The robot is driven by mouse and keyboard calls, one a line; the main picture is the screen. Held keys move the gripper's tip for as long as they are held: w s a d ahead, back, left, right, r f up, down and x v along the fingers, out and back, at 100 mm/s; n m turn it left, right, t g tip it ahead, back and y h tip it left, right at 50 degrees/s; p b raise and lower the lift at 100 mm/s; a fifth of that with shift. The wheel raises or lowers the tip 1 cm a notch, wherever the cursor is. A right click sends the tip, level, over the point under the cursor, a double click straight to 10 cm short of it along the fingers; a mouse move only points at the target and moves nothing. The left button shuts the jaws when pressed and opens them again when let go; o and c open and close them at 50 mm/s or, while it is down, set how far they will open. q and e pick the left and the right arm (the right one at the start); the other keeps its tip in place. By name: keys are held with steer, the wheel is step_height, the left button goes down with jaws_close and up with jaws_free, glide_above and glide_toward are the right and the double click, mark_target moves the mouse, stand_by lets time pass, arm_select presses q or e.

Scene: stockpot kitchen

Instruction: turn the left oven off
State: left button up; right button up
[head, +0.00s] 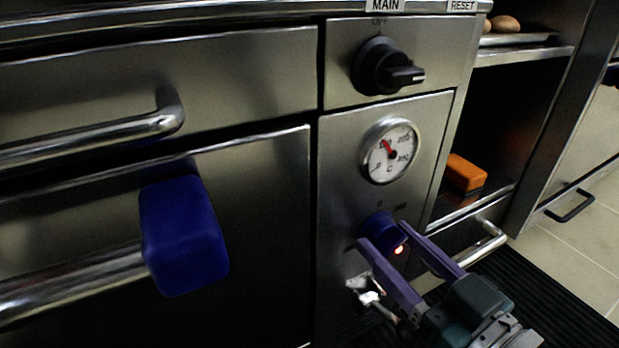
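The oven's control panel (340,204) is steel, with a round temperature gauge (391,151) whose red needle points to the upper left. Below it is a blue knob (381,230) with a "0" mark above it. A small orange light (399,249) glows beside the knob. My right gripper (383,234) comes from the lower right, with its two purple fingers on either side of the blue knob. I cannot tell whether they press on it. My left gripper is not in view.
A black knob (386,67) sits higher, under the "MAIN" label (385,5). An orange block (463,173) and brown round items (503,24) are on shelves at right.

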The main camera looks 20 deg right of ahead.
jaws_close()
steer(key=shift+n, duration=0.5)
steer(key=n+p, duration=0.1)
steer(key=n, duration=0.3)
steer(key=shift+n, duration=0.3)
steer(key=n, duration=0.3)
steer(key=shift+n, duration=0.3)
steer(key=shift+d+n, duration=0.1)
steer(key=shift+n, duration=1.3)
steer(key=shift+o, duration=2)
jaws_free()
